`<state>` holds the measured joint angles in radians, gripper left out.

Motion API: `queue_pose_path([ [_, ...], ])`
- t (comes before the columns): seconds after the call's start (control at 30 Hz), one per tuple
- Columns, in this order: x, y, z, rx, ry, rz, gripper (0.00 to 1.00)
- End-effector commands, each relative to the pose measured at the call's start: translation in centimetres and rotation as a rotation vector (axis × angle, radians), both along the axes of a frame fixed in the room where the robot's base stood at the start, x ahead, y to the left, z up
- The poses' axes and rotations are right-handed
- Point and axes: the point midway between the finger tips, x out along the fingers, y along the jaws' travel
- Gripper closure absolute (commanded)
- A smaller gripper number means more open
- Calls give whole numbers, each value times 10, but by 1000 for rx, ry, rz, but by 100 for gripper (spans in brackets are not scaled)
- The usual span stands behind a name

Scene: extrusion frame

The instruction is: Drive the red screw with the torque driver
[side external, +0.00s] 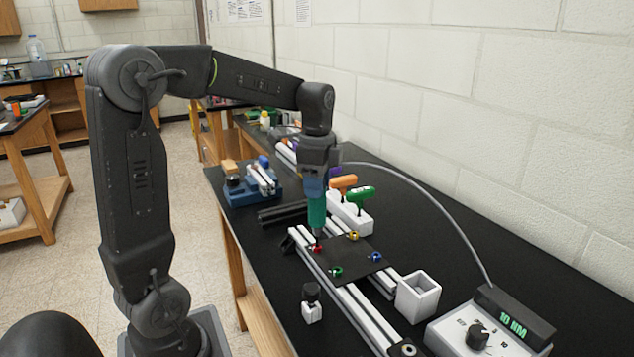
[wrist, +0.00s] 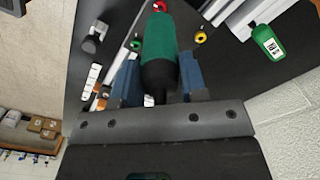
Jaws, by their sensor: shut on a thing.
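My gripper (side external: 316,180) is shut on the torque driver (side external: 316,211), a teal-green body with a dark lower end, held roughly upright. The driver's lower end is right at the red screw (side external: 317,248); I cannot tell whether it is seated in the head. The red screw sits at the far-left corner of a black plate (side external: 345,256) on aluminium rails. In the wrist view the green driver body (wrist: 160,45) lies between my blue fingers (wrist: 160,82), with the red screw (wrist: 159,6) partly showing beyond it.
Yellow (side external: 352,236), blue (side external: 376,257) and green (side external: 336,271) screws sit at the other plate corners. A white box (side external: 417,297) and a controller (side external: 490,326) reading 10 NM stand nearby. A grey cable arcs from the controller. T-handle tools (side external: 359,195) stand behind the plate.

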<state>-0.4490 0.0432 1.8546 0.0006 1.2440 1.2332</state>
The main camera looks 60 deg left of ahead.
Motion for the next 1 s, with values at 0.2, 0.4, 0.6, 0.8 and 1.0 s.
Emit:
queue_pose_path([
  [0.2,0,0,-2,0,-1,0,100],
  [0.4,0,0,-5,0,-1,0,100],
  [0.6,0,0,-7,0,-1,0,100],
  [0.8,0,0,-9,0,-1,0,100],
  [1.0,0,0,-12,0,0,0,100],
])
